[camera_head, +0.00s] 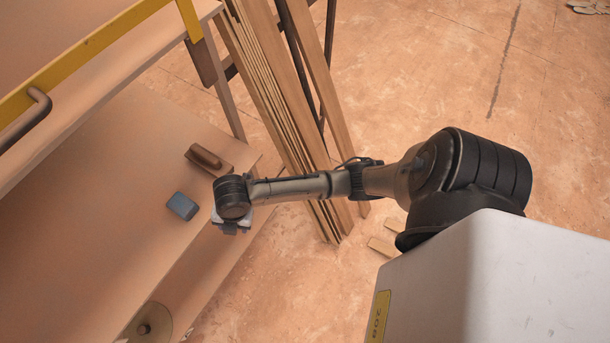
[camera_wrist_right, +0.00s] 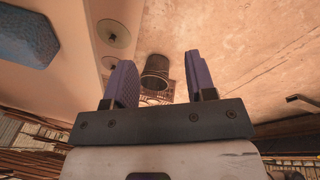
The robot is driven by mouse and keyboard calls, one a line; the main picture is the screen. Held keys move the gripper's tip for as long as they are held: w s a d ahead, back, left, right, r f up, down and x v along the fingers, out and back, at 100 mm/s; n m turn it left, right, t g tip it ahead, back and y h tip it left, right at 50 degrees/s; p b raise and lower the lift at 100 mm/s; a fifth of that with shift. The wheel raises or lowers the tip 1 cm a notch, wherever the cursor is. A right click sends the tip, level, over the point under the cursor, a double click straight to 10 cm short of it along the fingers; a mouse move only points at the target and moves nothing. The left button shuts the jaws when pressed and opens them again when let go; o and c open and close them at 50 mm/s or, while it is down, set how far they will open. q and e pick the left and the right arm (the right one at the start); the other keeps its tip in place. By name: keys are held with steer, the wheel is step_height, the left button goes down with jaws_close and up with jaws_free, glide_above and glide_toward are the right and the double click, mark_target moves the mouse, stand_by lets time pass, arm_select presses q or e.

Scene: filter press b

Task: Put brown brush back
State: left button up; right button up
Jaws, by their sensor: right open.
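The brown brush (camera_head: 208,158), a brown block with a raised rounded grip, lies on the tan shelf (camera_head: 90,210) near its right end. It does not show in the right wrist view. My right gripper (camera_head: 231,229) is at the shelf's right edge, below and slightly right of the brush in the head view, and apart from it. In the right wrist view its two fingers (camera_wrist_right: 160,82) are spread with nothing between them. My left gripper is in neither view.
A blue block (camera_head: 183,206) lies on the shelf left of my right gripper; a blue thing also fills the wrist view's top-left corner (camera_wrist_right: 25,38). Long wooden boards (camera_head: 290,110) lean beside the shelf. A yellow rail (camera_head: 80,58) crosses above. The floor at right is mostly clear.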

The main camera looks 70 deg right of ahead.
steer(key=s+d+r+m+t+h, duration=0.1)
steer(key=s+d+m, duration=0.1)
steer(key=s+m, duration=1.6)
steer(key=shift+s+d+m+t, duration=0.2)
steer(key=shift+s+m+t, duration=0.15)
steer(key=shift+s, duration=0.2)
